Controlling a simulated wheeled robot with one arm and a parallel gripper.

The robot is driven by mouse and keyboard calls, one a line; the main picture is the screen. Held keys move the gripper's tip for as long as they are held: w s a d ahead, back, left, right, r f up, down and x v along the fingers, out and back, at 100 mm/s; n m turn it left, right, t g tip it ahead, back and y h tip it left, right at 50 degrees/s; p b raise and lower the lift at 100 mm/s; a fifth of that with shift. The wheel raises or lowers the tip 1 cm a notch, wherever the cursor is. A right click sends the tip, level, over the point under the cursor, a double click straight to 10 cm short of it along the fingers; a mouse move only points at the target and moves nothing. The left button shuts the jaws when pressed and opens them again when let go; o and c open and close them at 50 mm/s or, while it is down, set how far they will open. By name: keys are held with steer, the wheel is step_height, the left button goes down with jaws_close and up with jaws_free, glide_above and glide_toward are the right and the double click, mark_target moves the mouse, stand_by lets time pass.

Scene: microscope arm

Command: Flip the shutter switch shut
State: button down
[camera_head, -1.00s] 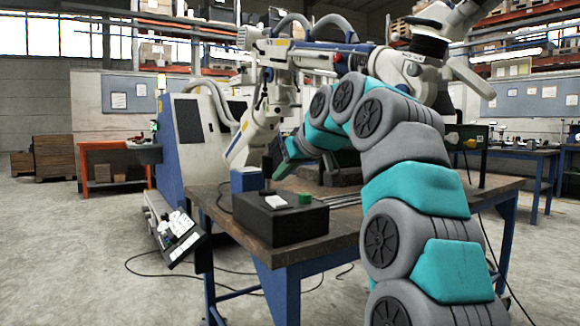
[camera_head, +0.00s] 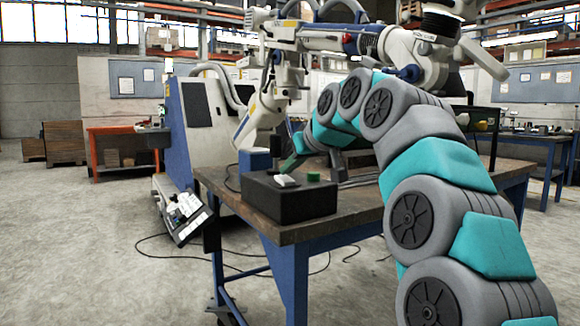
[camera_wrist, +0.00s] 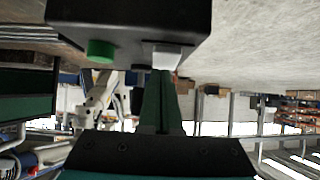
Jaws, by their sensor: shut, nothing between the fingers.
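A black control box (camera_head: 290,203) stands on the near corner of the workbench. It carries a white switch (camera_head: 286,181) on its top, with a green button (camera_head: 313,177) to the right. My gripper (camera_head: 284,171) reaches in from behind, its dark green fingers just over the white switch. In the wrist view, the box (camera_wrist: 140,22) hangs upside down at the top, with the green button (camera_wrist: 101,51) and white switch (camera_wrist: 170,57). There my gripper (camera_wrist: 163,74) is shut and empty, its fingertips at the switch's edge. I cannot tell whether they touch it.
The wooden workbench (camera_head: 352,212) has a blue frame. A white robot arm (camera_head: 262,120) hangs close behind the box. A blue block (camera_head: 254,160) sits at the box's back left.

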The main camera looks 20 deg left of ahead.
steer(key=shift+r+p, duration=0.1)
steer(key=shift+p, duration=0.4)
steer(key=shift+w+a+p, duration=0.1)
steer(key=shift+p, duration=0.6)
steer(key=shift+w+g+h+p, duration=0.1)
steer(key=shift+g+h+p, duration=0.3)
steer(key=shift+p, duration=0.3)
steer(key=shift+a+f+b, duration=0.1)
steer(key=shift+f+b, duration=0.35)
steer(key=shift+b, duration=0.05)
steer(key=shift+w+a+r+p, duration=0.35)
steer(key=shift+w+a+p, duration=0.15)
steer(key=shift+p, duration=0.35)
steer(key=shift+r, duration=0.1)
